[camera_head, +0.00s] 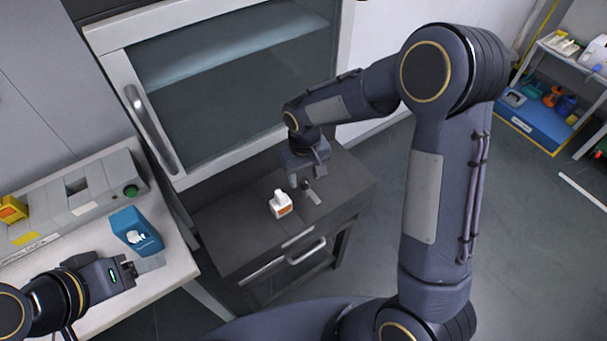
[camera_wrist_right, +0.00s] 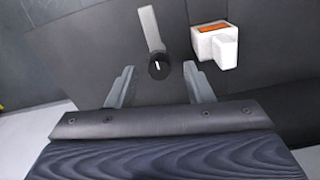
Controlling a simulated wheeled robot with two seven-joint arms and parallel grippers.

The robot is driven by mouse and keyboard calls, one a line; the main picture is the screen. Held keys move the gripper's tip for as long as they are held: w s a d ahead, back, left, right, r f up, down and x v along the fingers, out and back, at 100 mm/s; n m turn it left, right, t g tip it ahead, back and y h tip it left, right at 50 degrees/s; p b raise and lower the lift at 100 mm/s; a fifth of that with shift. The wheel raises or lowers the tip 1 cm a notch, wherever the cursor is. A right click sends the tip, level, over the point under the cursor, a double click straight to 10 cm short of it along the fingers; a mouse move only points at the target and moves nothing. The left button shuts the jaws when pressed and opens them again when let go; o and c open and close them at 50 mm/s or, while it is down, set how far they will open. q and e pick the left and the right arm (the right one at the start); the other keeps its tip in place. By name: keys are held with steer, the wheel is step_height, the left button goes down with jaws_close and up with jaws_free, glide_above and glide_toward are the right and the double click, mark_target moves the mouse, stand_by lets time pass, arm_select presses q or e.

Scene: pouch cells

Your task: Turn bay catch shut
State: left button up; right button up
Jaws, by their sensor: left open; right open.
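The catch (camera_head: 313,197) is a grey lever with a round dark knob, on the dark top of a low cabinet below the glass-fronted chamber. In the right wrist view the catch (camera_wrist_right: 151,30) sits just beyond my fingertips, its knob centred between them and its lever pointing away. My right gripper (camera_head: 299,182) is open and empty above the cabinet top, close to the knob; its fingers (camera_wrist_right: 158,72) also show in the wrist view, apart from the knob. My left gripper (camera_head: 131,271) is open and empty over the white table at the left.
A white block with an orange label (camera_head: 281,207) stands close to the catch; it also shows in the wrist view (camera_wrist_right: 214,44). A drawer handle (camera_head: 306,252) is on the cabinet front. A blue holder (camera_head: 136,232) and a grey device (camera_head: 78,200) stand on the white table (camera_head: 165,282).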

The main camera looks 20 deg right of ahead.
steer(key=shift+f, duration=0.5)
steer(key=shift+c, duration=0.5)
steer(key=c, duration=0.9)
